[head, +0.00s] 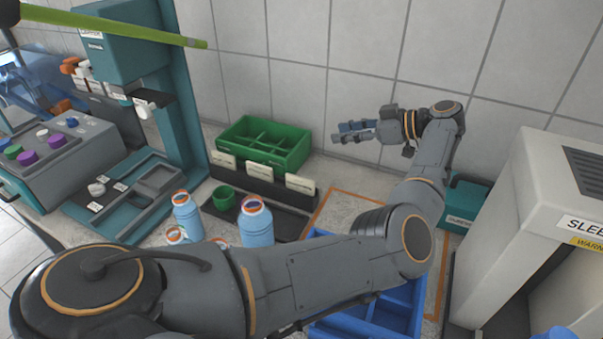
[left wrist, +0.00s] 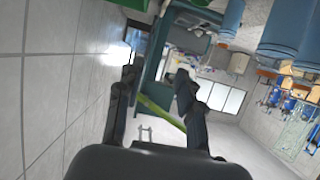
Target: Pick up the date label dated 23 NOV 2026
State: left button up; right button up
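Three cream cards, which look like the date labels, stand in a row on a dark rack: a left card (head: 224,160), a middle card (head: 260,172) and a right card (head: 300,185). Their print is too small to read, so I cannot tell which is dated 23 NOV 2026. My left gripper (head: 352,132) is raised near the tiled wall, right of and behind the cards, pointing left. In the left wrist view the left gripper (left wrist: 155,82) has its fingers apart with nothing held between them. My right gripper is out of view.
A green divided tray (head: 257,146) stands behind the rack. Blue bottles (head: 257,227) and a green cup (head: 223,196) stand in front. A blue crate (head: 375,318) lies partly under my left arm. A teal press (head: 187,90) is left; a large pale machine (head: 510,200) is right.

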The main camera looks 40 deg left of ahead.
pick_arm(q)
jog(key=b, duration=1.2)
send_near(305, 179)
jog(key=x, duration=0.2)
jog(key=p+x, duration=0.1)
jog(key=x, duration=0.2)
jog(key=shift+a+r, duration=0.2)
jog(key=shift+a, duration=0.35)
jog(key=shift+s+a+f+p, duration=0.15)
jog(key=shift+a+f+p, duration=0.15)
jog(key=shift+a, duration=0.2)
jog(key=x, duration=0.2)
jog(key=p+x, duration=0.1)
jog(key=x, duration=0.1)
jog(key=shift+s+a+f, duration=0.15)
jog(key=shift+s+f, duration=0.15)
jog(key=shift+a+f, duration=0.25)
grip_shut()
